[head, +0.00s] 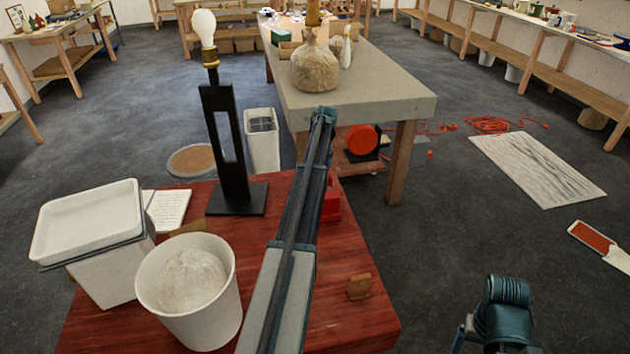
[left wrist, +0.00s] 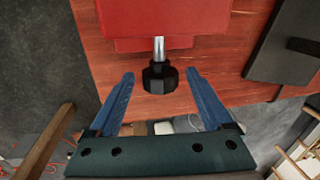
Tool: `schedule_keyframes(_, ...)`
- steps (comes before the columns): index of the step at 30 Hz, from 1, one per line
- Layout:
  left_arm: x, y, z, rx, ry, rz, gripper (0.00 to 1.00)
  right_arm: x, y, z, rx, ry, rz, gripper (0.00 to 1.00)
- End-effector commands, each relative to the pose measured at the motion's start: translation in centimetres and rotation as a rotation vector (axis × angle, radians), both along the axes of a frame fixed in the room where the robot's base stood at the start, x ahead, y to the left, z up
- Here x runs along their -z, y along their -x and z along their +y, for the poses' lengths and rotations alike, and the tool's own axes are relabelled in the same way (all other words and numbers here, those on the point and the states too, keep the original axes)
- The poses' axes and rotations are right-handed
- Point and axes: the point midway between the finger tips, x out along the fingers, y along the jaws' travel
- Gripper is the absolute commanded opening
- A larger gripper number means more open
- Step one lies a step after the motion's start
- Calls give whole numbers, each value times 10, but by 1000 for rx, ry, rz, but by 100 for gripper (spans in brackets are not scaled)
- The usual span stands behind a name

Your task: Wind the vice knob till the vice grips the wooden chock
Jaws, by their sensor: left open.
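The red vice (left wrist: 165,18) fills the top middle of the left wrist view; in the head view only a red part of it (head: 331,207) shows beside my left arm. Its black faceted knob (left wrist: 160,78) sits on a silver screw. My left gripper (left wrist: 159,73) is open, with one blue finger on each side of the knob and a visible gap on both sides. A small wooden piece (head: 358,287), possibly the chock, stands on the red bench top near its right edge. The vice jaws are hidden. My right arm shows at the lower right, its fingers out of sight.
On the red bench (head: 345,325) stand a black lamp stand with a bulb (head: 235,150), a white bucket (head: 190,285) and a white bin with a tray (head: 90,225). A grey-topped table (head: 390,90) stands beyond.

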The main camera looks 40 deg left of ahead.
Motion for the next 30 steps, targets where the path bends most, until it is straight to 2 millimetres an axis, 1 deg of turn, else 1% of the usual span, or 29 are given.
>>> schedule_keyframes(1, 4, 1, 0, 0, 0, 0, 83, 4, 0, 0, 0, 0, 0, 84)
schedule_keyframes(9, 3, 1, 0, 0, 0, 0, 83, 3, 0, 0, 0, 0, 0, 84)
schedule_keyframes(11, 3, 0, 0, 0, 0, 0, 73, 3, 0, 0, 0, 0, 0, 84)
schedule_keyframes(12, 3, 0, 0, 0, 0, 0, 65, 3, 0, 0, 0, 0, 0, 84)
schedule_keyframes(23, 3, 0, 0, 0, 0, 0, 1, 3, 0, 0, 0, 0, 0, 84)
schedule_keyframes(30, 3, 1, 0, 0, 17, -21, 0, 2, 0, 0, 0, 0, 0, 84)
